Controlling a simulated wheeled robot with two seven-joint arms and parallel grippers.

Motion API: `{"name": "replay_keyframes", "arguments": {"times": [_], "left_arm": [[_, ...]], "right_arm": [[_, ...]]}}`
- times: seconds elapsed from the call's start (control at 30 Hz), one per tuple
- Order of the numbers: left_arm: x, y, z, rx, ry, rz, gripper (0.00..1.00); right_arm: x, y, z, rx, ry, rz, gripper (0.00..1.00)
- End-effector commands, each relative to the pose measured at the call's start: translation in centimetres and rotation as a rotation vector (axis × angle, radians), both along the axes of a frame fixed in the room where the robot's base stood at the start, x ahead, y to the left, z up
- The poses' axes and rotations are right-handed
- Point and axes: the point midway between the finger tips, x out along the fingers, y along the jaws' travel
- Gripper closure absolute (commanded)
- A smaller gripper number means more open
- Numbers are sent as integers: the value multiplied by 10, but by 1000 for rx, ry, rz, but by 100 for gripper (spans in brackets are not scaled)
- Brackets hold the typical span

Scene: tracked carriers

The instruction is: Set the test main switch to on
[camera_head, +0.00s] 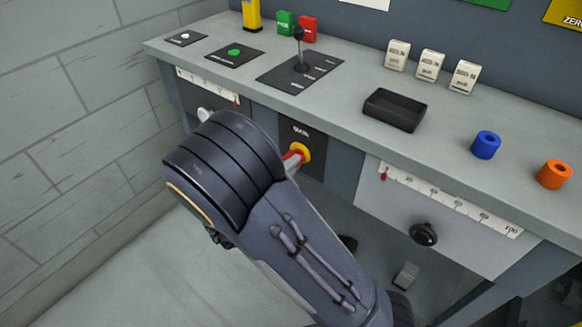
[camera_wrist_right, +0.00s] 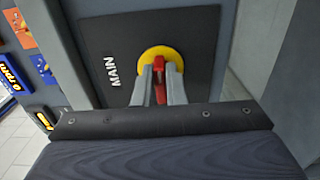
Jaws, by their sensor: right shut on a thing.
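The main switch is a red handle (camera_wrist_right: 159,88) on a yellow disc (camera_wrist_right: 160,58), set in a dark plate (camera_wrist_right: 203,62) marked MAIN. In the head view the yellow disc (camera_head: 303,151) and part of the red handle (camera_head: 291,157) show on the bench front, just past my right arm. My right gripper (camera_wrist_right: 160,84) is shut on the red handle, one grey finger on each side. My forearm hides most of this gripper in the head view. No on or off marks are readable at the switch. My left gripper is not in view.
The bench top carries a black lever (camera_head: 300,50), a black tray (camera_head: 395,109), several white rocker switches and blue (camera_head: 486,145) and orange (camera_head: 555,174) rings. A black knob (camera_head: 423,234) and a scale (camera_head: 450,199) are on the front at right. A block wall stands at left.

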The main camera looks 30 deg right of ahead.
Motion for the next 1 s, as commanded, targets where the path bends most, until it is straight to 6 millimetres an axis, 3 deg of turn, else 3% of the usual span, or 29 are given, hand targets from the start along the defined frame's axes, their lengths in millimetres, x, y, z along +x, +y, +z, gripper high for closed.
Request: {"name": "replay_keyframes", "arguments": {"times": [0.2,0.23,0.4,0.73,1.0], "left_arm": [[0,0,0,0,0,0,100],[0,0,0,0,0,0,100],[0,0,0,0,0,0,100],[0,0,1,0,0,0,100],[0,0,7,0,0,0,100]], "right_arm": [[-1,0,-1,2,3,0,100],[-1,0,-1,2,3,0,88],[0,0,-1,1,3,0,67],[-1,4,0,1,1,1,67],[-17,44,1,1,1,4,67]]}}
